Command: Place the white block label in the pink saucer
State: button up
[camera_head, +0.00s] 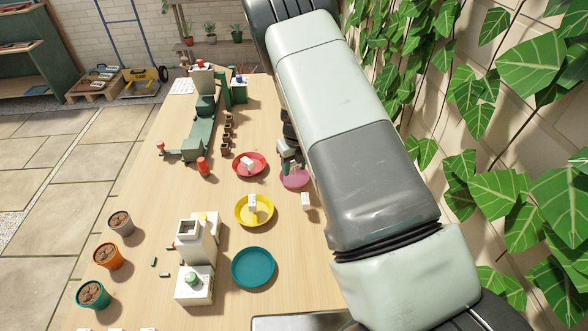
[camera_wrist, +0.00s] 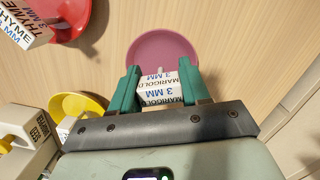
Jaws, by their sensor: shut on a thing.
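My gripper (camera_wrist: 160,90) is shut on a white block label (camera_wrist: 160,91) printed "MARIGOLD 3 MM", held between its green fingers. In the wrist view the block overlaps the near part of the pink saucer (camera_wrist: 160,46); its height above the saucer is hard to tell. In the head view the pink saucer (camera_head: 296,180) lies beside my arm, partly hidden, with my gripper (camera_head: 290,160) at its upper edge. The held block is not clear there.
The red saucer (camera_head: 262,171) and yellow saucer (camera_head: 240,217) each hold a white block. The teal saucer (camera_head: 253,268) is empty. Another small white block (camera_head: 306,200) is below the pink saucer. A grey-white dispenser (camera_head: 196,258) and several pots stand to the left.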

jog(key=shift+f, duration=0.95)
jog(key=o, duration=0.8)
jog(key=shift+f, duration=0.15)
